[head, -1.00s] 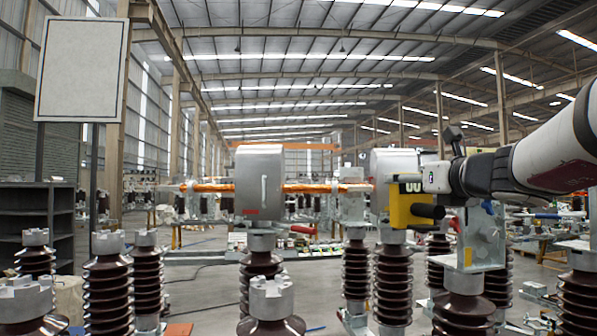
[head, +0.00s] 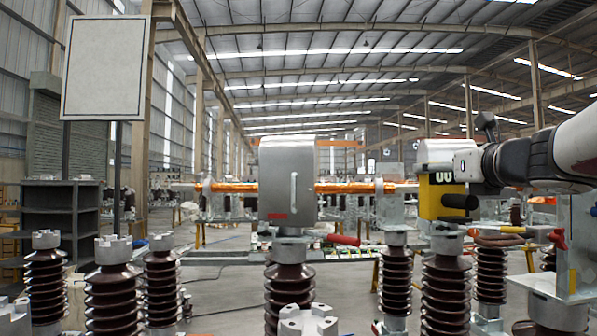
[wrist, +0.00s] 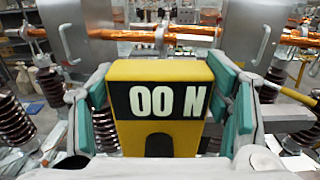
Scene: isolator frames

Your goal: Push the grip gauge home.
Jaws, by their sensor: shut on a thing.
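The grip gauge (head: 432,199) is a yellow block with a black face, and a black cylinder sticks out from its side in the head view. In the wrist view the gauge (wrist: 158,137) fills the middle, upright, with its display reading "00 N". My gripper (head: 447,172) is shut on it. The green-padded fingers (wrist: 165,110) stand on both sides of the gauge in the wrist view. In the head view the gauge is in front of a grey housing at the right. Whether it touches the housing is hidden.
A grey housing with a handle (head: 288,183) sits on a brown insulator in the middle. An orange copper bar (head: 345,188) runs level between the housings. Several ribbed insulators (head: 113,295) stand in front. A red-handled lever (head: 343,240) sticks out. A blank board (head: 105,68) stands left.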

